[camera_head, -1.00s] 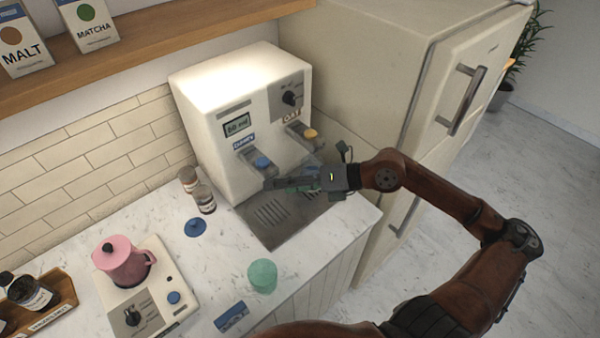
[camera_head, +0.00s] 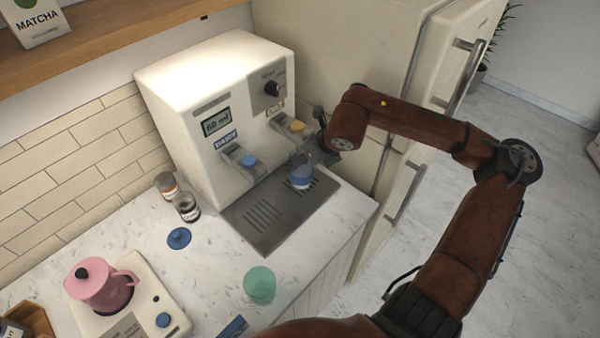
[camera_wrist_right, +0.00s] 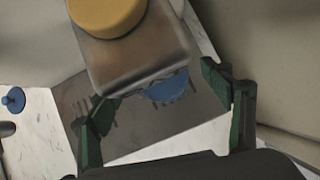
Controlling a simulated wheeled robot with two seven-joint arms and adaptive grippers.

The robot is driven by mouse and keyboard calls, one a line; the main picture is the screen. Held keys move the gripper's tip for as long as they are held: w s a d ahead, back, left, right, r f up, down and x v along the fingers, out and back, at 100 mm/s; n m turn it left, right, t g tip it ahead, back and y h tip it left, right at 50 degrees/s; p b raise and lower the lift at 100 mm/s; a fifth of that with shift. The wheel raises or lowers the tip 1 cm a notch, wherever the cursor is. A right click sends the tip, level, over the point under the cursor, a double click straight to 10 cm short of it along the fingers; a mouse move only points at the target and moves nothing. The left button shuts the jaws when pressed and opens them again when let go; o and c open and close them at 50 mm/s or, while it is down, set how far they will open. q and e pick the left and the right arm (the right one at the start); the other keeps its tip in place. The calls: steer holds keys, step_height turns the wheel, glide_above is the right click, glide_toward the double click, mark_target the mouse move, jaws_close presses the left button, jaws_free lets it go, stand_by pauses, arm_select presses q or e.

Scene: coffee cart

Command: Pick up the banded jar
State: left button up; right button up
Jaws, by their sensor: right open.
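A clear jar with a blue band (camera_head: 300,177) stands upright on the metal drip tray (camera_head: 262,215), below the right spout with the yellow button; I take it as the banded jar. In the right wrist view its blue part (camera_wrist_right: 170,91) shows between my fingers, partly hidden by the spout (camera_wrist_right: 135,55). My right gripper (camera_head: 322,150) is just behind and right of the jar in the head view. The right wrist view shows the gripper (camera_wrist_right: 160,90) open, a finger on either side and nothing clamped. My left gripper is out of view.
The dispenser (camera_head: 190,125) stands close over the jar. Two small jars (camera_head: 187,207), a blue lid (camera_head: 179,238), a green cup (camera_head: 259,286) and a pink pot (camera_head: 100,288) stand on the counter. A fridge (camera_head: 345,60) is at the right. Counter between lid and cup is clear.

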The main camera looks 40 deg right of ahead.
steer(key=shift+b+x, duration=0.3)
steer(key=shift+x, duration=0.8)
steer(key=shift+s, duration=0.1)
jaws_close()
